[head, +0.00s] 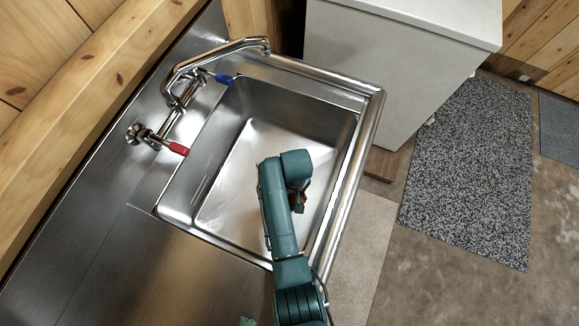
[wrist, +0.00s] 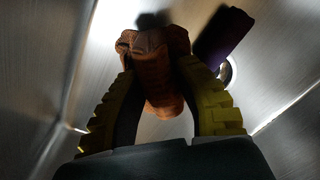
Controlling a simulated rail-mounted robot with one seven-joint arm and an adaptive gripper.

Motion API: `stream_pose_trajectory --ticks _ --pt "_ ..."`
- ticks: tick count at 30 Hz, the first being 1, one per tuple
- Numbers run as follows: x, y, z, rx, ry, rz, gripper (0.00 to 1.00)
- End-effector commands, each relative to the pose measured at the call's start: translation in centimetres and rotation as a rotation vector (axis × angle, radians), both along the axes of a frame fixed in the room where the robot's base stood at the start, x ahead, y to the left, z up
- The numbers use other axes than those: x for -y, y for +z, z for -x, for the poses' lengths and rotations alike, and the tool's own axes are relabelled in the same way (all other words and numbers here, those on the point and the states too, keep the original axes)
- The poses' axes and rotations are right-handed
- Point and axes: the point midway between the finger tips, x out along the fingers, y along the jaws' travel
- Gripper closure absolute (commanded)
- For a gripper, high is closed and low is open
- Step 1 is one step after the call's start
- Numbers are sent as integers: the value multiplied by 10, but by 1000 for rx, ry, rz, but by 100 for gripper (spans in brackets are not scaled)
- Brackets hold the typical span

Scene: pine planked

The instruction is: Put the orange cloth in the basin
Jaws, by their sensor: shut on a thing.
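The orange cloth (wrist: 158,82) is bunched between the two yellow-padded fingers of my gripper (wrist: 157,70) in the wrist view. My gripper is shut on it. The steel basin (head: 225,135) is at the middle of the head view, and my arm reaches over it from below. In the head view my gripper is mostly hidden behind my arm; only a small dark and orange-red patch shows. The wrist view looks down at bare metal basin surfaces around the cloth. I cannot tell whether the cloth touches the basin floor.
A dark purple item (wrist: 224,34) lies in the basin near the round drain (wrist: 226,71). A faucet (head: 215,55) with blue and red handles stands along the basin's left side. A white cabinet (head: 375,80) is beyond the right rim. The basin's left floor is clear.

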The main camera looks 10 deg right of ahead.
Motion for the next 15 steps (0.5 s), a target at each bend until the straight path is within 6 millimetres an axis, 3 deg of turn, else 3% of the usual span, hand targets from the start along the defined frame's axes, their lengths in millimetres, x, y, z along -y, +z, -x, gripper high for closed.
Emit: stream_pose_trajectory --ticks 9,15 --pt "0 -49 -1 1 0 0 100" --pt "0 -51 -2 4 -1 0 100"
